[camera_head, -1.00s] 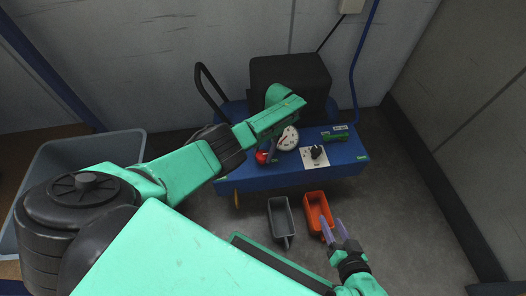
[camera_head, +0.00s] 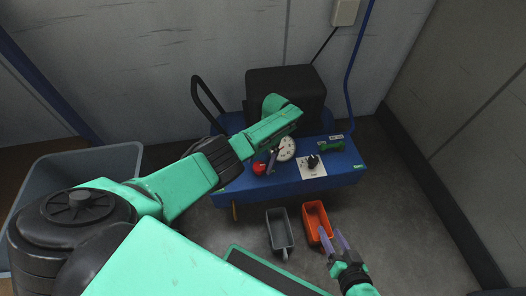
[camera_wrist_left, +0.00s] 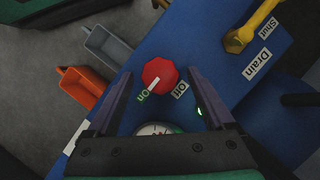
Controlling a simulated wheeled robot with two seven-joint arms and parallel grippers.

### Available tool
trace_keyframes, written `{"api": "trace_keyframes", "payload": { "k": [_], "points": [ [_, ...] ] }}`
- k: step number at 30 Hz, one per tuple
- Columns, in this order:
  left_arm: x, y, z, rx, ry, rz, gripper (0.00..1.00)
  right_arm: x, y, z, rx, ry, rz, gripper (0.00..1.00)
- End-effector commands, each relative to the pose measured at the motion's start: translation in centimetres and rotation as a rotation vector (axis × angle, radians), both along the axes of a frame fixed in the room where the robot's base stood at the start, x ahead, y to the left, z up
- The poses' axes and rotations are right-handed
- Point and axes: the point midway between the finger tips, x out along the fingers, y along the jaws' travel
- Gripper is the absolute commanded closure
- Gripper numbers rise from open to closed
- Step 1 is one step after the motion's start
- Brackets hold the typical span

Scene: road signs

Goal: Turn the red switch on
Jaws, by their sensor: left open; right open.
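The red switch (camera_wrist_left: 160,73) is an angular red knob on the blue cart top, seen in the left wrist view. Its white mark points down and left toward the "On" label (camera_wrist_left: 143,96); the "Off" label (camera_wrist_left: 180,90) lies to its lower right. It also shows as a red spot (camera_head: 259,168) in the head view. My left gripper (camera_wrist_left: 160,78) is open, with one finger on each side of the switch; whether they touch it I cannot tell. My right gripper (camera_head: 333,236) is open and empty, by the orange bin.
A white gauge (camera_head: 287,148), a black knob on a white plate (camera_head: 312,170) and a green item (camera_head: 330,144) sit on the cart (camera_head: 235,186). A yellow handle (camera_wrist_left: 250,27) is near the switch. A grey bin (camera_head: 280,230) and orange bin (camera_head: 317,221) stand in front.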

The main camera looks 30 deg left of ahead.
Motion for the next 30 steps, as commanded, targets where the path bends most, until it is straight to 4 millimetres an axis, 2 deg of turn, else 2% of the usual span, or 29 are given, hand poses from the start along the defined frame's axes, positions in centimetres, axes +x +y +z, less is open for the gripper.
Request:
{"api": "trace_keyframes", "payload": {
  "k": [3, 7, 13, 15, 20, 30],
  "points": [
    [0.9, -0.2, 2.1, 0.0, -0.003, -0.001, 0.14, 0.5, -0.7, 0.8, -0.033, 0.027, 0.005, 0.5],
    [2.3, -0.4, 5.5, -0.001, -0.006, 0.0, 0.14, 0.5, -1.2, 0.9, -0.065, 0.068, 0.015, 0.5],
    [4.4, -0.7, 10.4, 0.0, -0.004, 0.0, 0.14, 0.2, -0.4, -0.1, -0.024, 0.024, 0.006, 0.5],
    [4.9, -0.8, 11.1, 0.0, -0.003, 0.0, 0.14, 0.0, 0.1, -1.1, 0.012, -0.014, -0.005, 0.5],
    [5.3, -0.8, 12.8, -0.001, -0.002, -0.001, 0.14, 0.0, 0.6, -1.2, 0.051, -0.063, -0.021, 0.5],
    [5.3, -0.8, 13.0, 0.0, 0.0, -0.001, 0.14, 0.0, 0.6, -1.0, 0.054, -0.067, -0.022, 0.5]
  ]
}}
